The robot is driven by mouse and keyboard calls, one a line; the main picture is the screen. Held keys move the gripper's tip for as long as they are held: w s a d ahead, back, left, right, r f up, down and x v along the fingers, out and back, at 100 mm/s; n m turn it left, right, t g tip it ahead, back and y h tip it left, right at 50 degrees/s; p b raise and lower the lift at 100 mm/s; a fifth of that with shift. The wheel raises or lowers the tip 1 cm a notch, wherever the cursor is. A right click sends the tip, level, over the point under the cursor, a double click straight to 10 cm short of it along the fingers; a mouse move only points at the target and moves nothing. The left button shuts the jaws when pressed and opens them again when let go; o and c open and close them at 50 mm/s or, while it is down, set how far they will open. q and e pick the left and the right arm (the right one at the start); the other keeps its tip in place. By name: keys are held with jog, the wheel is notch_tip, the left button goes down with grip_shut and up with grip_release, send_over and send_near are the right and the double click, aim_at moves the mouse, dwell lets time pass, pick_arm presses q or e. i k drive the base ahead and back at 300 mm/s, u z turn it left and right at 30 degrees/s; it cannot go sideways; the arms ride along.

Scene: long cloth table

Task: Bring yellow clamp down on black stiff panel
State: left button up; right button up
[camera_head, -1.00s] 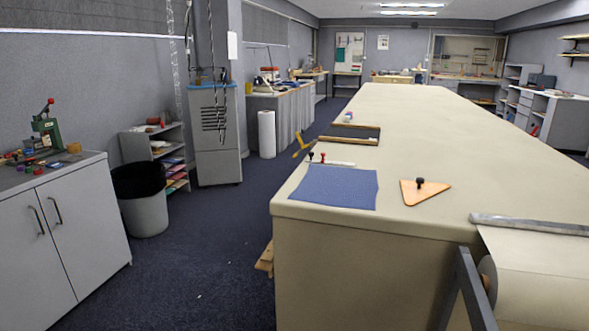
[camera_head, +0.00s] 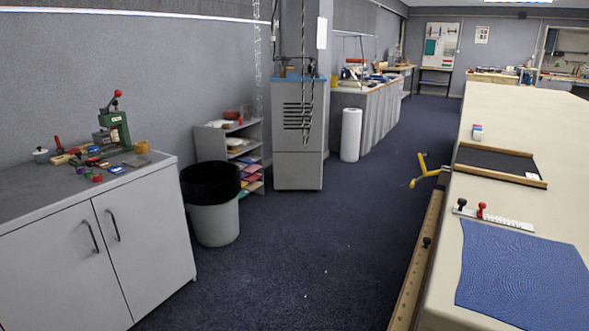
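The yellow clamp (camera_head: 421,168) is at the left side edge of the long cloth table (camera_head: 502,122), sticking out over the aisle. The black stiff panel (camera_head: 497,162) lies flat on the table near that edge, with wooden strips along its near and far sides. The clamp is beside the panel's left end; whether it touches the panel I cannot tell. Neither of my grippers shows in the view.
A blue cloth (camera_head: 527,275) and a white strip with red and black knobs (camera_head: 492,216) lie nearer on the table. A wooden rail (camera_head: 417,262) runs along the table's side. A bin (camera_head: 212,205) and cabinet (camera_head: 95,245) stand left. The dark floor aisle (camera_head: 330,235) is clear.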

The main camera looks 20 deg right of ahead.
aim_at(426, 174)
jog(key=u, duration=0.05)
jog(key=i, duration=2.05)
jog(key=z, duration=1.45)
jog(key=i, duration=1.05)
jog(key=z, duration=1.15)
jog(key=i, duration=0.55)
